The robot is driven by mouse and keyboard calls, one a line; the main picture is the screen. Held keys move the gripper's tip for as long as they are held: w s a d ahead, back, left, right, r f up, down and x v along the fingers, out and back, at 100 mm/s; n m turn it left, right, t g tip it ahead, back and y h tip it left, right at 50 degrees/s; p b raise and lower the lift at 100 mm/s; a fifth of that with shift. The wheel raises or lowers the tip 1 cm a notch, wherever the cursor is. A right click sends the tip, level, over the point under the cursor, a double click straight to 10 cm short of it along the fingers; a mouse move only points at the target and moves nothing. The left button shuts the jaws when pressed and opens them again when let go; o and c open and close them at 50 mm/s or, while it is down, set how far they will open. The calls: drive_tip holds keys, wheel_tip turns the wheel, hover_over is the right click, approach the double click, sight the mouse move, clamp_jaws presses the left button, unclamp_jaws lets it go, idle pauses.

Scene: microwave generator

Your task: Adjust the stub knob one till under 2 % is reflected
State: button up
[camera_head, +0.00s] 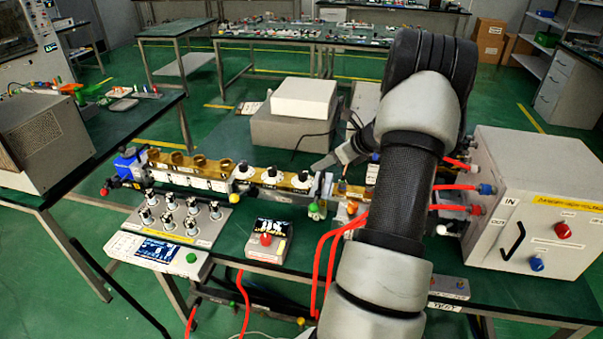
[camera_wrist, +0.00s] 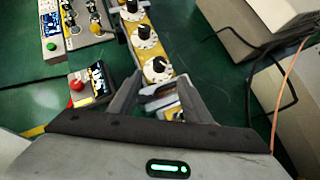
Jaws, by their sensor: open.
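Three white stub knobs with black grips stand in a row on the brass waveguide: the left (camera_head: 243,170), the middle (camera_head: 270,174) and the right (camera_head: 302,178). I cannot read which is number one. In the wrist view the nearest knob (camera_wrist: 158,69) is just beyond my fingertips, with the middle one (camera_wrist: 145,38) and the far one (camera_wrist: 132,10) behind it. My gripper (camera_wrist: 158,88) is open and empty, its fingers apart and not around any knob. A small meter (camera_head: 267,241) with a red button stands in front; its reading is too small to read.
A panel with several black-topped knobs and a screen (camera_head: 157,250) stands front left. A white box (camera_head: 540,215) marked IN stands right, with red hoses (camera_head: 325,255) in front. A grey-white box (camera_head: 303,98) stands behind the waveguide. My arm hides part of the bench.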

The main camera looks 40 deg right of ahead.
sight(304, 172)
drive_tip(key=x, duration=1.3)
drive_tip(key=shift+w+a+f, duration=0.1)
drive_tip(key=shift+w+f, duration=0.05)
drive_tip(key=shift+f, duration=0.05)
drive_tip(key=shift+c, duration=0.4)
drive_tip(key=c, duration=1)
drive_tip(key=shift+o, duration=0.2)
drive_tip(key=shift+n+y, duration=0.3)
drive_tip(key=shift+n, duration=0.1)
drive_tip(key=n+y, duration=0.1)
drive_tip(key=n+g+y+b, duration=0.1)
drive_tip(key=shift+f+n, duration=0.2)
drive_tip(key=shift+n, duration=0.1)
drive_tip(key=shift+r+n+g+y+b, duration=0.1)
drive_tip(key=shift+n+g+y+b, duration=0.55)
drive_tip(key=shift+n+b, duration=0.65)
drive_tip(key=shift+r+y, duration=0.15)
drive_tip(key=shift+y, duration=0.1)
